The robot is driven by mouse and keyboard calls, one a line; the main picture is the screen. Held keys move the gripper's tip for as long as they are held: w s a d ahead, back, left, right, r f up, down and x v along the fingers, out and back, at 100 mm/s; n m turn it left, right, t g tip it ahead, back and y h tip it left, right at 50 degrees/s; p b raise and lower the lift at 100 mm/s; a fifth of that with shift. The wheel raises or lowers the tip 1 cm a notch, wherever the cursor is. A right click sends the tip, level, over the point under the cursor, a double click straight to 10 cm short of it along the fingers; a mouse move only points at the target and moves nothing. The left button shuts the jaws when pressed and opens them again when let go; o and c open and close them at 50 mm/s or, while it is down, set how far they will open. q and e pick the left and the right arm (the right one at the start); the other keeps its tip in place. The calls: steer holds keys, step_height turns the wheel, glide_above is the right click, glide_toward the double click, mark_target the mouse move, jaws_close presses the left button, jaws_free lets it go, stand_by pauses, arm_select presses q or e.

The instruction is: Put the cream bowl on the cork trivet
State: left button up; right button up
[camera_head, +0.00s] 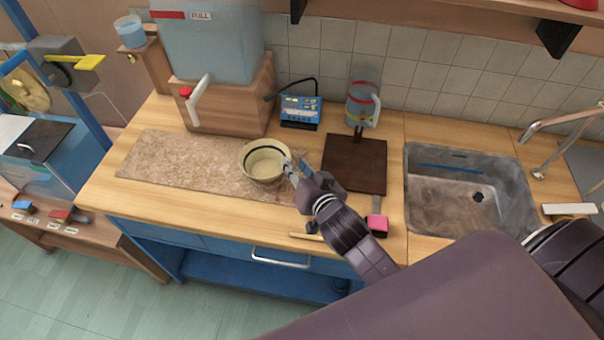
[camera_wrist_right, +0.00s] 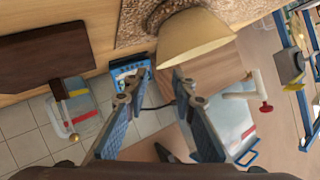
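The cream bowl (camera_head: 265,160), with a dark band inside its rim, appears upright over the right end of a brown speckled mat (camera_head: 175,165), which looks like cork. In the right wrist view the bowl (camera_wrist_right: 197,38) is beyond the fingertips, close to one of them; I cannot tell if they touch. A dark curved shape (camera_wrist_right: 165,12) shows beside the bowl; I cannot tell if it is a shadow or a trivet. No separate trivet is clear in the head view. My right gripper (camera_head: 298,168) is open beside the bowl, its fingers (camera_wrist_right: 152,90) apart and empty. My left gripper is out of view.
A dark board (camera_head: 355,164) lies right of the gripper, with a clear jug (camera_head: 362,104) behind it. A blue box (camera_head: 300,110) and a wooden stand with a tank (camera_head: 225,104) are at the back. A pink block (camera_head: 377,224) is near the front edge. The sink (camera_head: 465,190) is right.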

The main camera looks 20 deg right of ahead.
steer(key=shift+v, duration=2.05)
